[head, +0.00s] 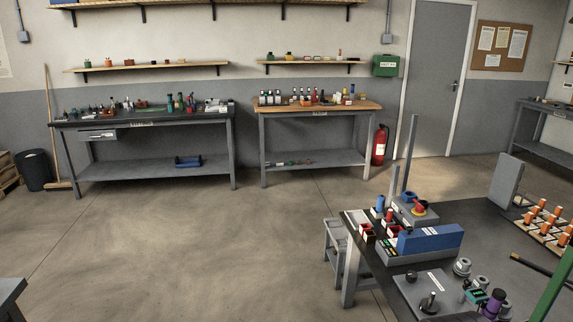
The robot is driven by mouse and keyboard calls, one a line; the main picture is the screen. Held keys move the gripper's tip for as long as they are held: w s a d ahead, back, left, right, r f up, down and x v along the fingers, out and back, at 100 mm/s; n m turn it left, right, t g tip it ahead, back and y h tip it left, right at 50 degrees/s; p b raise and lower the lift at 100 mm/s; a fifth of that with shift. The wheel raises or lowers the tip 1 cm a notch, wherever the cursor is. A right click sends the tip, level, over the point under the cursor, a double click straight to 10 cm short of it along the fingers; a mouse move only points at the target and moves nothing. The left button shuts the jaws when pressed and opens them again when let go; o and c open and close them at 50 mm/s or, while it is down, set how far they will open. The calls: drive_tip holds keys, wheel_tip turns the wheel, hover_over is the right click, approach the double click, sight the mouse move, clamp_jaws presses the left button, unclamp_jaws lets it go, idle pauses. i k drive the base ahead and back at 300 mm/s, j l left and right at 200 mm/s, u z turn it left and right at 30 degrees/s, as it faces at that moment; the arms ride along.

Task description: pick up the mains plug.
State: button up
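I cannot make out a mains plug in the head view; the small items on the benches are too small to tell apart. My gripper is not in view. The nearest work surface is a dark-topped table (465,235) at the lower right. On it are a blue block-shaped unit (432,238), small red and black containers (367,232), a grey box with a red and yellow knob (416,209), and a flat grey plate with a black knob (427,301).
Two benches stand along the back wall: a dark-topped one (140,118) and a wooden-topped one (320,106), both crowded with small items. A stool (336,238) stands by the near table. A red extinguisher (380,145) is near the door (435,80). The floor (190,240) is clear.

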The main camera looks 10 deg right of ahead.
sight(378, 208)
drive_tip(key=i, duration=2.1)
drive_tip(key=i+j, duration=0.1)
drive_tip(key=i, duration=2)
drive_tip(key=i+l+z, duration=0.05)
drive_tip(key=l, duration=0.05)
